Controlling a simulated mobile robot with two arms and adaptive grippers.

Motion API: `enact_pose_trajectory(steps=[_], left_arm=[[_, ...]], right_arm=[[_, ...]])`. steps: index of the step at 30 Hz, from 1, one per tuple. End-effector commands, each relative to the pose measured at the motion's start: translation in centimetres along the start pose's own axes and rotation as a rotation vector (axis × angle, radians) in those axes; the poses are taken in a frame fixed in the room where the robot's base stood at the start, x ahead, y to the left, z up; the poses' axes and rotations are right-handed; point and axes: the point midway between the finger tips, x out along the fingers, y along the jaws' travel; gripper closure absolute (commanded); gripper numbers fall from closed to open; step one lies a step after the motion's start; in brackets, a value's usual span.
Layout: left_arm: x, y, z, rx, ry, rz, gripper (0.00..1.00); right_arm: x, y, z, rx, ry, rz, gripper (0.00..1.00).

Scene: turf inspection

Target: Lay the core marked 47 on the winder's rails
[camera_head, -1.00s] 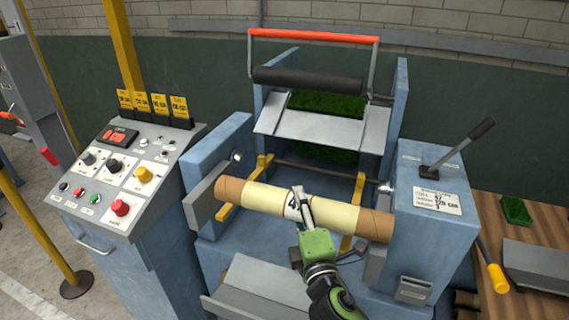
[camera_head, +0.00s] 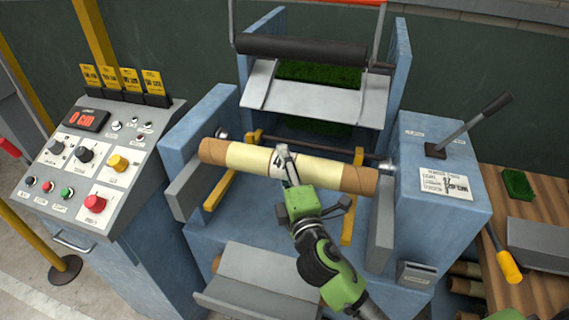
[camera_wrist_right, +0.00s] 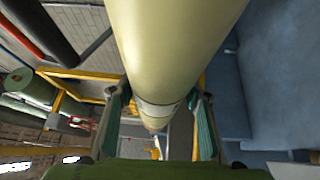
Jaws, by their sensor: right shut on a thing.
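The core (camera_head: 246,156) is a long cream tube with brown ends. A white label on its middle shows a 4; my fingers cover the rest. My right gripper (camera_head: 287,163) is shut around its middle. The right wrist view shows the core (camera_wrist_right: 178,45) running between the two fingers of the gripper (camera_wrist_right: 160,103). The core lies across the winder (camera_head: 210,115), over its yellow rails, left (camera_head: 226,186) and right (camera_head: 352,212), just in front of the round end chucks. I cannot tell whether it touches the rails. My left gripper is out of view.
A control panel (camera_head: 70,180) with buttons stands at the left. A dark roller (camera_head: 300,50) and grey plate (camera_head: 318,95) are behind the core. Grey side plates flank it. A lever (camera_head: 480,120) rises at the right, beside a wooden table (camera_head: 540,205) with a turf piece (camera_head: 517,184).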

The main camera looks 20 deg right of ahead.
Motion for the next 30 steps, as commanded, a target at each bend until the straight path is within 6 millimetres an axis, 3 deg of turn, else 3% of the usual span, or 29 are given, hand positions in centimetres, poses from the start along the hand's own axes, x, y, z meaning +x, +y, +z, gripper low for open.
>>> enact_pose_trajectory(steps=[19,30], left_arm=[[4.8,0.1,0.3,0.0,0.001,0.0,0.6],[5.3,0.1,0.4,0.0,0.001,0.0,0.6]], right_arm=[[-0.2,-5.5,-0.2,0.002,0.001,0.001,0.9],[-0.2,-6.2,-0.1,0.001,0.0,0.002,0.9]])
